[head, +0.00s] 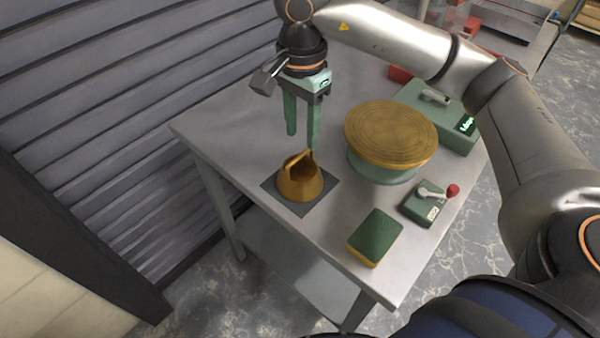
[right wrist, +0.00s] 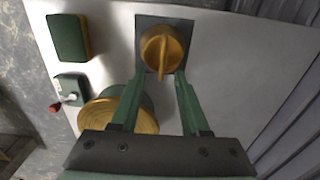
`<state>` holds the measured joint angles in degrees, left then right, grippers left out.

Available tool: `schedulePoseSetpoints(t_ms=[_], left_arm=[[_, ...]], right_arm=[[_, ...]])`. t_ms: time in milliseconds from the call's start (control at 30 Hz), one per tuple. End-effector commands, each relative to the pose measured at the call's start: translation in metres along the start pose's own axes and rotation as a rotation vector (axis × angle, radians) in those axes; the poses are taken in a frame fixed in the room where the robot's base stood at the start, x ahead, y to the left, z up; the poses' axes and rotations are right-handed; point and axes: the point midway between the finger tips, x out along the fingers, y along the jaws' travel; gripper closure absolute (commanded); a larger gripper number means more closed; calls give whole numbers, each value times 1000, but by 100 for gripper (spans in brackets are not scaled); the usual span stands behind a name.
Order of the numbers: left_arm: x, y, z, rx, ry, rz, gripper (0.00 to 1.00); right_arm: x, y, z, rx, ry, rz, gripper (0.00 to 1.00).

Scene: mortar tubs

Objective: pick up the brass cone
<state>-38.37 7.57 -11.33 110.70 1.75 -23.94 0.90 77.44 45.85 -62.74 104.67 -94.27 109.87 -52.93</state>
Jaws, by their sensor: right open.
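The brass cone (head: 300,182) stands upright on a dark square mat (head: 325,188) near the left side of the table. It has a wide round body and a raised handle-like bar on top. In the right wrist view the brass cone (right wrist: 172,50) lies just beyond the fingertips, its bar between their lines. My right gripper (head: 302,140) is open and empty, pointing down just above and behind the cone. Its green fingers (right wrist: 160,80) are apart in the right wrist view. I cannot tell whether a fingertip touches the bar. My left gripper is not in view.
A round turntable with a wooden top (head: 390,133) stands right of the cone. A green and yellow sponge (head: 375,238) and a small green box with a red-knobbed lever (head: 426,203) lie nearer the front. A green case (head: 450,120) is behind. Slatted wall at left.

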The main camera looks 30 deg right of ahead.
Motion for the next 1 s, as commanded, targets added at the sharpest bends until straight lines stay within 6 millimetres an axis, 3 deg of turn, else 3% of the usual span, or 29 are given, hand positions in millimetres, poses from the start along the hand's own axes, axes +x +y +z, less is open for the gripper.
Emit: schedulePoseSetpoints(t_ms=[600,900,1000], left_arm=[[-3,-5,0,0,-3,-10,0],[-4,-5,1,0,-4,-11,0],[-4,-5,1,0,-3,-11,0]], right_arm=[[72,-4,-1,1,-4,1,54],[77,-4,-1,1,-3,-2,54],[77,-4,-1,1,-3,-2,66]])
